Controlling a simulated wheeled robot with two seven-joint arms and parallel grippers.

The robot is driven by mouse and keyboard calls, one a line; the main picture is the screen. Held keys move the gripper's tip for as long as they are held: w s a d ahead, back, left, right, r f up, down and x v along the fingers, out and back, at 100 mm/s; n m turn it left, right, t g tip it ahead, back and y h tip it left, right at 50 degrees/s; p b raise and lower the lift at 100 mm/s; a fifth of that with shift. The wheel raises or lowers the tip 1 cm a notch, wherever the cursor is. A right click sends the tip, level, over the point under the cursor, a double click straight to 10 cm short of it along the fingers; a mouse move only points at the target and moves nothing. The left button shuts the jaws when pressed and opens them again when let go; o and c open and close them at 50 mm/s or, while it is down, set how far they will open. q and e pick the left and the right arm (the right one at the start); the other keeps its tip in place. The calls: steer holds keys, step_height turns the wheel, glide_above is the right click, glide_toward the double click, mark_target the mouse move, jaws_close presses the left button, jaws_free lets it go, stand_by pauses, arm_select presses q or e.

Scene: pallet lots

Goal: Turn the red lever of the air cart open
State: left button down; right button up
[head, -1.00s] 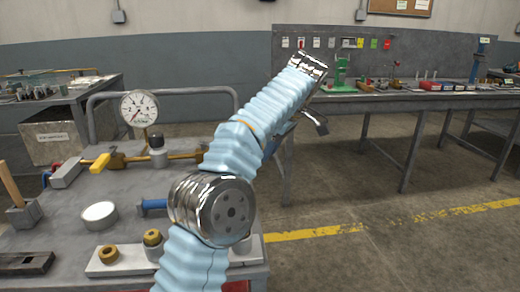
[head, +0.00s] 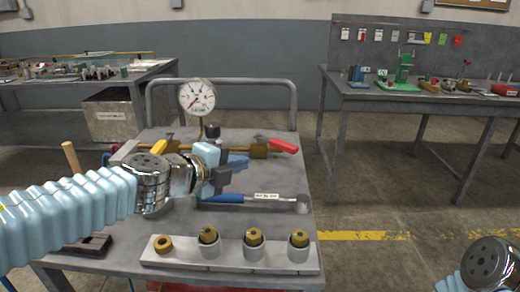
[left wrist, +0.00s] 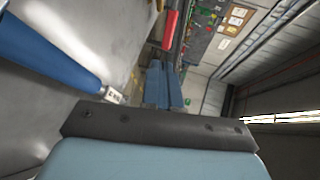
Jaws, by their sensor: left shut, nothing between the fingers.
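The red lever (head: 284,146) sticks out at the right end of a brass pipe (head: 257,150) on the grey air cart (head: 290,175). It lies slanted, its free end toward the right. My left gripper (head: 238,162) is shut and empty over the cart, a little left of the lever and apart from it. In the left wrist view its blue fingers (left wrist: 163,85) are together, and the red lever (left wrist: 170,28) shows beyond their tips. My left forearm and gripper hide part of the pipe. My right gripper is out of view; only part of my right arm shows at the lower right.
A round gauge (head: 197,97) stands above the pipe. A blue-handled tool (head: 222,198) lies below the gripper. Several brass fittings stand on a pale strip (head: 225,262) at the front edge. A workbench (head: 415,98) stands at the back right, with clear floor between.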

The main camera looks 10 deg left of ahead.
arm_select(q)
steer(key=b, duration=0.3)
glide_toward(282, 149)
steer(key=w+f, duration=0.1)
steer(key=w+d+f, duration=0.1)
steer(key=shift+d+f, duration=0.15)
steer(key=shift+f, duration=0.15)
steer(key=shift+w+d+r+p, duration=0.15)
steer(key=shift+w+d, duration=0.1)
steer(key=shift+w, duration=0.35)
steer(key=shift+w+d+r+p, duration=0.15)
steer(key=shift+w+d, duration=0.1)
steer(key=shift+w, duration=0.3)
steer(key=shift+w+d, duration=0.3)
steer(key=shift+w, duration=0.3)
